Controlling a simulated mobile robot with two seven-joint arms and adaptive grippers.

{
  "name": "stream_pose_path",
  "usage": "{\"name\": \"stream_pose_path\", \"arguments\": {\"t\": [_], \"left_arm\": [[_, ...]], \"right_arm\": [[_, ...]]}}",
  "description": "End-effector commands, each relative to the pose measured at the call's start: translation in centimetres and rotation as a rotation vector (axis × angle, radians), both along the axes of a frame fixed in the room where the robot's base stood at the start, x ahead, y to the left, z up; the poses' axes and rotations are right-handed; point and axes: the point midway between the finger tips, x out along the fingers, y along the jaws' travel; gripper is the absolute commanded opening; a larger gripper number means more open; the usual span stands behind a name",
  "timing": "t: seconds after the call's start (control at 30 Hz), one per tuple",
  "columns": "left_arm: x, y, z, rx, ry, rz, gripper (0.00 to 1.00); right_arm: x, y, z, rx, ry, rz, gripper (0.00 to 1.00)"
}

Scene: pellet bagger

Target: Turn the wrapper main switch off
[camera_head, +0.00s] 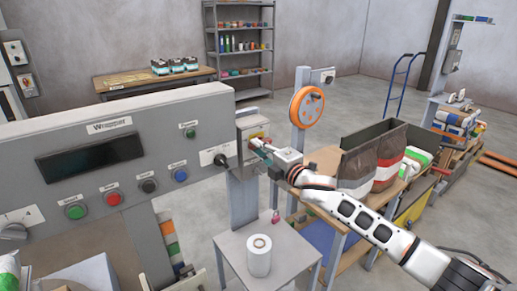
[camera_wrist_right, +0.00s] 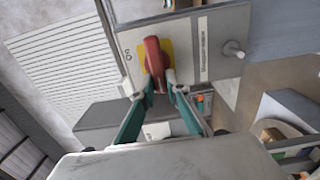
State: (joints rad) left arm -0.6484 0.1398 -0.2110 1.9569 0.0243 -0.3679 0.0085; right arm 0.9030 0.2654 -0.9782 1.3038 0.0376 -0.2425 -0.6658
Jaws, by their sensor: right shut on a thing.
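The wrapper main switch is a red handle (camera_wrist_right: 153,56) on a yellow plate (camera_wrist_right: 168,47), set on a grey switch box (camera_wrist_right: 222,35). In the wrist view the handle points nearly along the picture's vertical, slightly tilted. In the head view the box (camera_head: 243,123) stands at the right end of the wrapper panel, with the handle mostly hidden by the gripper. My right gripper (camera_head: 262,147) reaches it from the right. Its two green fingers (camera_wrist_right: 157,88) are closed on the handle's lower end. My left gripper is in neither view.
The grey wrapper panel (camera_head: 140,113) with several buttons and a black knob (camera_head: 220,160) is left of the box. A small table (camera_head: 285,255) with a white roll (camera_head: 259,255) stands below. An orange wheel (camera_head: 307,107) and an open crate (camera_head: 377,135) are behind my right arm.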

Motion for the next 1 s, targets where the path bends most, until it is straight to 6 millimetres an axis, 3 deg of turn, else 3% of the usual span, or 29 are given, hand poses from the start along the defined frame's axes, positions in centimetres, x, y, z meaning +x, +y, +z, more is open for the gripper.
{"name": "stream_pose_path", "arguments": {"t": [0.03, 0.1, 0.13, 0.63, 1.0], "left_arm": [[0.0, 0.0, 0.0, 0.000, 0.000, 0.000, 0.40], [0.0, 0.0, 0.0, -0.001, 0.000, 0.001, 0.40], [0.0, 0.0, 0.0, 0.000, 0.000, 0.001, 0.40], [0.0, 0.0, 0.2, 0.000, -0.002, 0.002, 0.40], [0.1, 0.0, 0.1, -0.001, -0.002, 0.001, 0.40]], "right_arm": [[0.0, 0.0, 0.2, -0.002, -0.004, 0.000, 0.00], [0.0, 0.0, 0.2, -0.001, -0.003, 0.000, 0.27], [0.0, 0.0, 0.2, -0.001, -0.003, 0.000, 0.31], [-0.6, -0.6, 0.0, -0.001, 0.001, -0.002, 0.31], [-5.5, -4.1, -0.1, -0.001, 0.000, -0.001, 0.31]]}}
